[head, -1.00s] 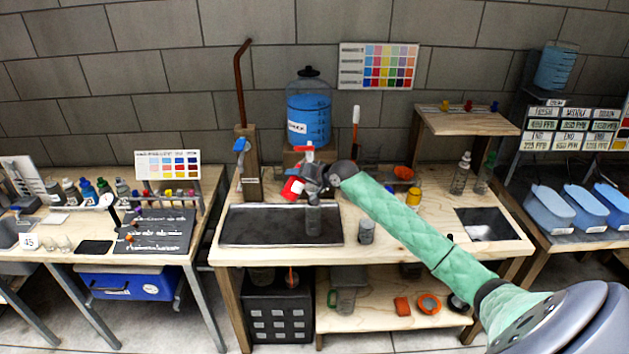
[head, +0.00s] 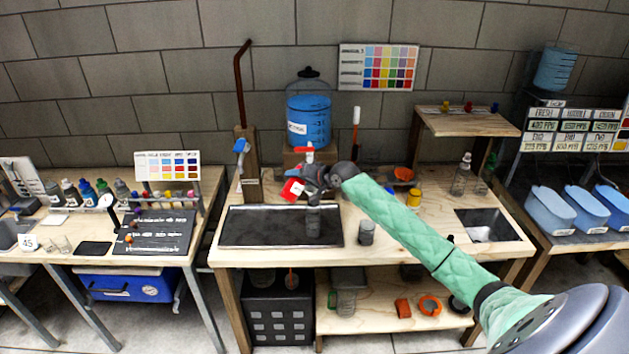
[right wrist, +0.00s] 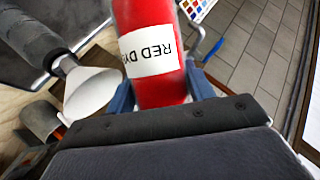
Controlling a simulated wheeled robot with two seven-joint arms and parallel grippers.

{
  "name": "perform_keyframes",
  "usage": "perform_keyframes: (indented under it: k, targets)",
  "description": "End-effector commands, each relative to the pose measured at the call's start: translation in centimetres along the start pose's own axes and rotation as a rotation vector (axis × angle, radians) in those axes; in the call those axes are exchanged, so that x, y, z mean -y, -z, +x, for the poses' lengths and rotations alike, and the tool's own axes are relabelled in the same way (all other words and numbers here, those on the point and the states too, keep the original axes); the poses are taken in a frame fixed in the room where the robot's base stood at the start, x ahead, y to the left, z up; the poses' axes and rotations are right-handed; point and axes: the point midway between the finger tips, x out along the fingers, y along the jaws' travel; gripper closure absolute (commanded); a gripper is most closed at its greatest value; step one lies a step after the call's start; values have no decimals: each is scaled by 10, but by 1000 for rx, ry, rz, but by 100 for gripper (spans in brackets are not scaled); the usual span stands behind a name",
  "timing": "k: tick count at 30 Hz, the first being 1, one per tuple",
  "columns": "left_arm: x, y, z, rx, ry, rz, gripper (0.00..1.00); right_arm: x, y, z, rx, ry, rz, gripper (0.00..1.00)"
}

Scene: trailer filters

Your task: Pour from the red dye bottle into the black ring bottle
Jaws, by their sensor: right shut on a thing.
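The red dye bottle (head: 290,190) is held in my right gripper (head: 308,184), above the dark sink tray, and is tilted. In the right wrist view the red bottle (right wrist: 150,88) sits between the blue fingers, its white "RED DYE" label upside down. A grey, see-through bottle (head: 313,222) stands in the tray just below the gripper. A similar grey container (head: 366,231) stands on the bench right of the tray. I cannot make out a black ring on either, so which is the black ring bottle is unclear. My left gripper is out of view.
The tray (head: 235,228) is otherwise mostly clear. Behind the gripper are a blue water dispenser (head: 308,105) and a post with a tall pipe (head: 248,165). A yellow jar (head: 414,197) stands to the right. A white funnel-shaped piece (right wrist: 92,92) shows beside the bottle in the right wrist view.

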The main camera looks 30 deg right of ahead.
Motion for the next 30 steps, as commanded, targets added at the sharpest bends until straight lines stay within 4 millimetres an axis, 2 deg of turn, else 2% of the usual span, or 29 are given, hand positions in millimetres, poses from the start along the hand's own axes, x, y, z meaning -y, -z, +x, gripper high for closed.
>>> perform_keyframes:
  k: [5, 21, 30]
  targets:
    - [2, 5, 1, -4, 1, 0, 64, 0, 0, 0, 2, 5, 10, 80]
    - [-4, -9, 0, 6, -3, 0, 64, 0, -2, 1, 9, 17, 39, 80]
    - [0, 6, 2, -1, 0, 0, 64, 0, -3, 2, 13, 23, 55, 80]
